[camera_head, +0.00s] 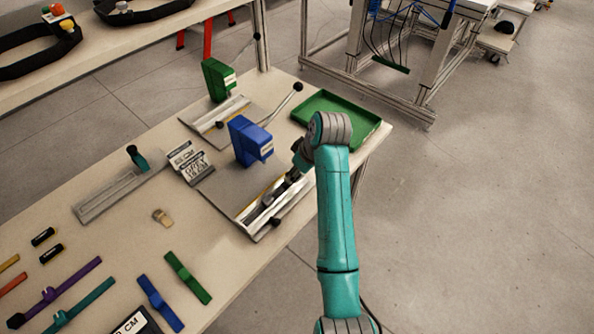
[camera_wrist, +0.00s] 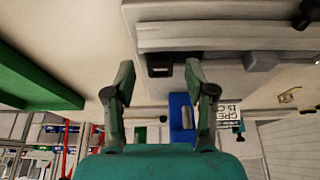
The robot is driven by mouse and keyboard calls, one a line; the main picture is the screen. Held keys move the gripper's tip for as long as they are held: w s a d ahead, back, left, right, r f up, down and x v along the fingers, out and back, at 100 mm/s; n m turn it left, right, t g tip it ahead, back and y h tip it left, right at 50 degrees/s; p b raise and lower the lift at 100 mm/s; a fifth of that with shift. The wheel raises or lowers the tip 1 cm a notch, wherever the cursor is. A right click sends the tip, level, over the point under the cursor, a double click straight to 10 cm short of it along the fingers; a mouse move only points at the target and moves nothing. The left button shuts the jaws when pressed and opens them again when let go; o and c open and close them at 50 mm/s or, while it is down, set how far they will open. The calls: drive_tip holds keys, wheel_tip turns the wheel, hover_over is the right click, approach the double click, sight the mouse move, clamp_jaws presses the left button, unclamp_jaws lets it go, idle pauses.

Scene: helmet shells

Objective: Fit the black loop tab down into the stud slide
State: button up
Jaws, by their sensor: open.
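My gripper (camera_wrist: 160,76) is open, its two teal fingers apart. In the wrist view a small black piece with a squarish opening, likely the black loop tab (camera_wrist: 160,68), shows between the fingertips at the edge of a pale rail; I cannot tell whether it is seated. In the head view my gripper (camera_head: 291,177) is low over the long grey slide fixture (camera_head: 262,226) at the table's right edge, likely the stud slide. The slide's rail also shows in the wrist view (camera_wrist: 215,36). My gripper and arm partly hide the fixture in the head view.
A blue press head (camera_head: 250,140) stands close beside my gripper, with a green one (camera_head: 217,79) behind. A green tray (camera_head: 340,112) lies at the back right. Black pieces (camera_head: 43,237) and coloured straps (camera_head: 187,277) lie at the front left.

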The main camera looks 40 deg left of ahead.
drive_tip(key=v, duration=0.7)
drive_tip(key=shift+f, duration=0.1)
idle(0.4)
